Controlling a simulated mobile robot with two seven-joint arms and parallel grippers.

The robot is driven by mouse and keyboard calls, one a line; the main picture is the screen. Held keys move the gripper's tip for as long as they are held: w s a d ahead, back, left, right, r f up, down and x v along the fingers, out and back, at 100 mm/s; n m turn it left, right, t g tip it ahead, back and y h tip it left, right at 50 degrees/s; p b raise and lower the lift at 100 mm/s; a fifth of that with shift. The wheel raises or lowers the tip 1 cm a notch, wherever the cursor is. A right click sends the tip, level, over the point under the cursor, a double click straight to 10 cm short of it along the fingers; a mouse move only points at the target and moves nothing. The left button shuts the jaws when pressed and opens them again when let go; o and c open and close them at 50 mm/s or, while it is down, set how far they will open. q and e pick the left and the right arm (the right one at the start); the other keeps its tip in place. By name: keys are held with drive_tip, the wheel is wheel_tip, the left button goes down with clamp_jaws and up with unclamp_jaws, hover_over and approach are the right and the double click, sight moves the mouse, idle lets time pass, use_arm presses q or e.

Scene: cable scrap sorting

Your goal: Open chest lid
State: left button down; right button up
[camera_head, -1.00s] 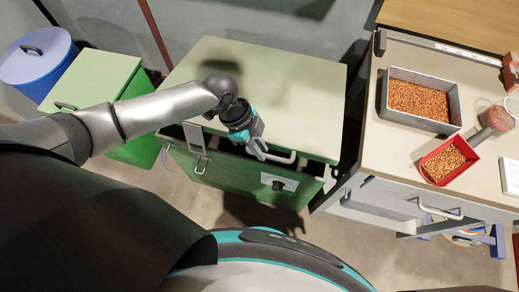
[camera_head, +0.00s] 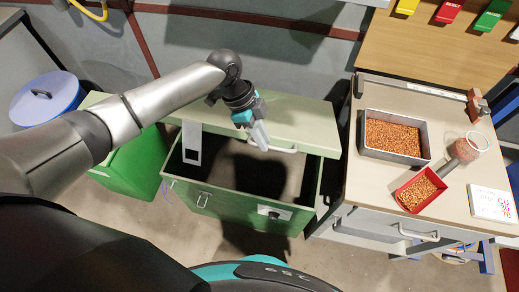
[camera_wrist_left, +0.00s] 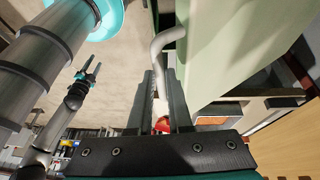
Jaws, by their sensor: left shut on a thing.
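The green chest (camera_head: 232,204) stands on the floor in the middle of the head view. Its pale green lid (camera_head: 300,118) is raised at the front and tilted back, so the dark inside shows. My left gripper (camera_head: 262,140) is shut on the white bar handle (camera_head: 284,150) at the lid's front edge. In the left wrist view the handle (camera_wrist_left: 164,42) runs down between the two fingers (camera_wrist_left: 162,105). My right gripper (camera_wrist_left: 90,68) shows small in that view, empty, with its fingers apart. It is outside the head view.
A smaller green box (camera_head: 135,165) and a blue-lidded bin (camera_head: 45,97) stand left. Floor is free in front.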

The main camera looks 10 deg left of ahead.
use_arm(q)
drive_tip(key=shift+w+a+r+t, duration=0.1)
drive_tip(key=shift+w+r+t, duration=0.05)
drive_tip(key=shift+w+r, duration=0.4)
drive_tip(key=shift+w+a+r+t, duration=0.15)
drive_tip(key=shift+w+r, duration=0.15)
drive_tip(key=shift+w, duration=0.3)
drive_tip(key=shift+w+d+r, duration=0.1)
drive_tip(key=shift+w+r, duration=0.1)
use_arm(e)
drive_tip(key=shift+w+d+r, duration=0.3)
drive_tip(key=shift+d+r, duration=0.1)
use_arm(q)
drive_tip(key=c, duration=1.2)
unclamp_jaws()
drive_tip(key=shift+o, duration=0.6)
drive_tip(key=shift+w+f, duration=0.15)
drive_tip(key=shift+o, duration=1.2)
drive_tip(key=shift+p, duration=0.3)
use_arm(e)
drive_tip(key=shift+w, duration=0.25)
use_arm(q)
drive_tip(key=shift+s+d, duration=0.1)
drive_tip(key=shift+s, duration=0.1)
use_arm(e)
drive_tip(key=shift+s, duration=0.1)
